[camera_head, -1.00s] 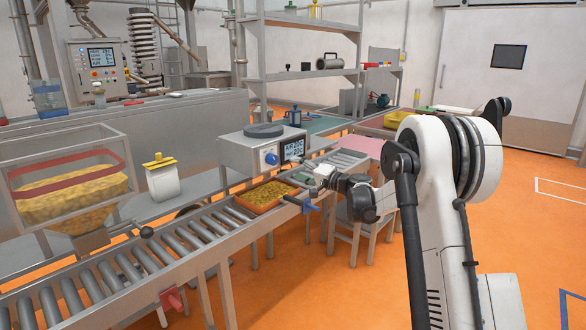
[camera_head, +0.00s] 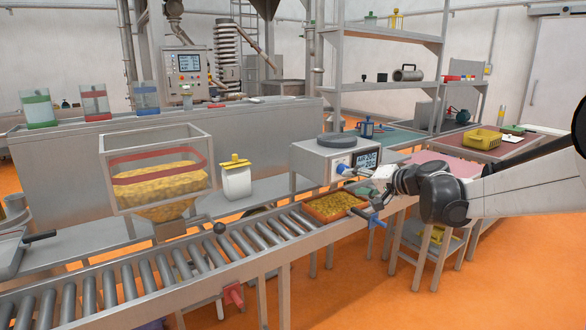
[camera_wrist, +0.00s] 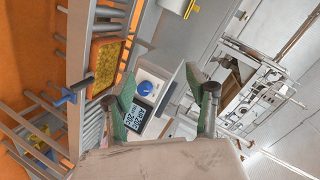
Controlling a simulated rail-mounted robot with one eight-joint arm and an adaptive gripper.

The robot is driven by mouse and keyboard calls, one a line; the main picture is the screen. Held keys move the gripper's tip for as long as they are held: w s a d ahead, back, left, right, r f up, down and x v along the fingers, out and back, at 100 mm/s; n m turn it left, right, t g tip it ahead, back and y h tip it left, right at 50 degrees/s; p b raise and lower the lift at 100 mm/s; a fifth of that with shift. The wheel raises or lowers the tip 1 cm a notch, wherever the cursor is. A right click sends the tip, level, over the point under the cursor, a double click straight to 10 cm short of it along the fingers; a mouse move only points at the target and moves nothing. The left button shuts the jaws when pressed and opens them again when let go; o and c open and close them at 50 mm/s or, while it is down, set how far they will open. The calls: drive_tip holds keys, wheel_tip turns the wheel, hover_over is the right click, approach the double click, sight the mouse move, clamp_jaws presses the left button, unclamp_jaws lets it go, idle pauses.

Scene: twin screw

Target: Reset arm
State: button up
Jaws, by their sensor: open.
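My arm comes in from the right in the head view. My gripper (camera_head: 371,184) is in front of the weighing device, above the conveyor's right end. In the wrist view, my gripper (camera_wrist: 160,105) shows two green-padded fingers spread apart with nothing between them. The weighing device (camera_head: 318,162), with a blue knob and a lit display, stands behind the conveyor. The device also shows between and beyond the fingers in the wrist view (camera_wrist: 165,88). An orange tray (camera_head: 313,213) of yellow-green pieces sits on the roller conveyor (camera_head: 190,262), left of my gripper.
A clear hopper (camera_head: 157,150) of yellow material and a white container with a yellow clip (camera_head: 236,182) stand left. A blue handle (camera_head: 377,222) projects at the conveyor's edge near my gripper. A yellow basket (camera_head: 480,139) sits on the far right table. Open orange floor lies in front.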

drive_tip(key=s+a+n+g+h, duration=0.1)
drive_tip(key=s+a+h, duration=0.1)
drive_tip(key=s, duration=0.9)
drive_tip(key=s+a+n+g+h, duration=0.1)
drive_tip(key=s+g+h, duration=0.1)
drive_tip(key=s, duration=1)
drive_tip(key=s+d+f+h, duration=0.1)
drive_tip(key=s+f, duration=0.2)
drive_tip(key=s, duration=0.3)
drive_tip(key=s+d+f+n+h, duration=0.1)
drive_tip(key=s+d+f+h, duration=0.1)
drive_tip(key=s, duration=0.5)
drive_tip(key=s+d+f+n+g+h, duration=0.1)
drive_tip(key=s+f, duration=0.3)
drive_tip(key=s, duration=0.3)
drive_tip(key=shift+d, duration=0.2)
drive_tip(key=shift+f, duration=0.1)
